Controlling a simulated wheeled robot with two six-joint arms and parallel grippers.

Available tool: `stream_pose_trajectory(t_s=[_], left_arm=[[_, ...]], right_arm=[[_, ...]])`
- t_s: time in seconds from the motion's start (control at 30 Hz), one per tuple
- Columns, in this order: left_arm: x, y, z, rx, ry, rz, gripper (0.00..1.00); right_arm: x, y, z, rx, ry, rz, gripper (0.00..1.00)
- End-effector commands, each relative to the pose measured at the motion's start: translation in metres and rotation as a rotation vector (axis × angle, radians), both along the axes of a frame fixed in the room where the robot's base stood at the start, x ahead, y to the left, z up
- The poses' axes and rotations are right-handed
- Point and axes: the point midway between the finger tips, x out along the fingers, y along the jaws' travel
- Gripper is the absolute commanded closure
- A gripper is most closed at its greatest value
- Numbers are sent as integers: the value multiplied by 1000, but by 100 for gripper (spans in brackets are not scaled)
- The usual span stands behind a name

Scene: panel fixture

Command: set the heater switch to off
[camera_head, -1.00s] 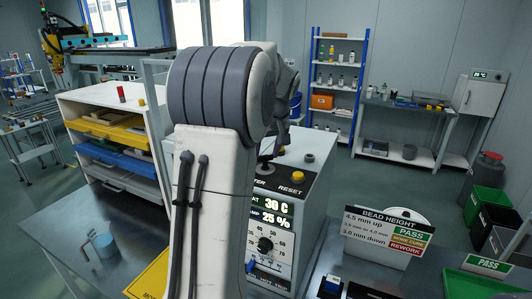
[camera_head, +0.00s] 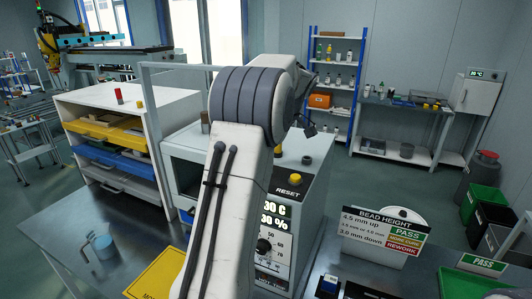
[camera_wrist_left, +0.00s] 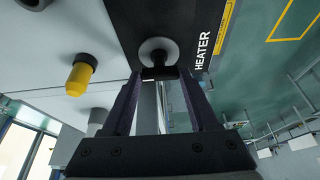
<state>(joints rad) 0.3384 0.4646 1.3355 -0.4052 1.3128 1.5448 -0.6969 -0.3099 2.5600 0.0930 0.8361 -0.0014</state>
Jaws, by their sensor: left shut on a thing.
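The heater switch (camera_wrist_left: 158,50) shows in the left wrist view as a round collar on a black plate, beside the printed word HEATER. My left gripper (camera_wrist_left: 160,74) is shut on the switch's lever, just below the collar in that view. In the head view my left arm stands in front of the control box (camera_head: 314,205) and hides the switch and fingertips. My right gripper is not in view.
A yellow button (camera_head: 306,160) stands on the box top, near the RESET label; a yellow-tipped knob (camera_wrist_left: 79,78) shows in the wrist view. The BEAD HEIGHT sign (camera_head: 385,235) stands right.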

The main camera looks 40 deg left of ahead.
Motion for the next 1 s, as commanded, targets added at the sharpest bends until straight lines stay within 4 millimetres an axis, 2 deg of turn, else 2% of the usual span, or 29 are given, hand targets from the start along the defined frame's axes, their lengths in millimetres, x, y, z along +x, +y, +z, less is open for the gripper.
stream_pose_trajectory(t_s=[0.6,0.63,0.67,0.7,1.0], left_arm=[[2,-1,0,-3,-7,38,96],[2,-1,0,-4,-7,38,29],[2,-1,0,-3,-7,38,17],[2,-1,0,-3,-7,38,10],[1,0,1,-1,-3,38,10]], right_arm=[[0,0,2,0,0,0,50],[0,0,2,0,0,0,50],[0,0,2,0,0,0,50],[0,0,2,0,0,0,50],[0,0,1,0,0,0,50]])
